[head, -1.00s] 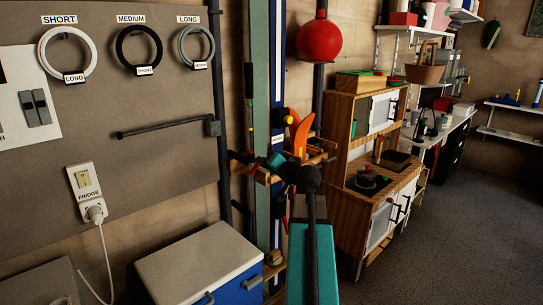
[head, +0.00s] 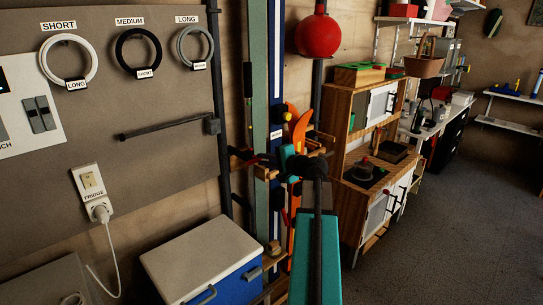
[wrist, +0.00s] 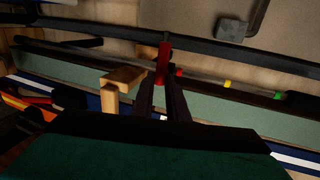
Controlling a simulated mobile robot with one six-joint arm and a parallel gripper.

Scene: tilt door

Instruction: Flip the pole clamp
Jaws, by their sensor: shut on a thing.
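The pole clamp's red part (wrist: 163,62) stands at the dark vertical pole (head: 219,110), which runs across the top of the wrist view (wrist: 235,50). My gripper (wrist: 163,82) is shut on the red part, with both dark fingers close around its lower end. The clamp's body and exact tilt are hard to make out.
A wooden bracket (wrist: 122,78) is close beside the fingers. Green and blue boards (head: 260,90) stand behind. An orange tool (head: 299,128) hangs to the right. A white-lidded blue cooler (head: 203,255) sits below. Open floor (head: 430,230) lies at right.

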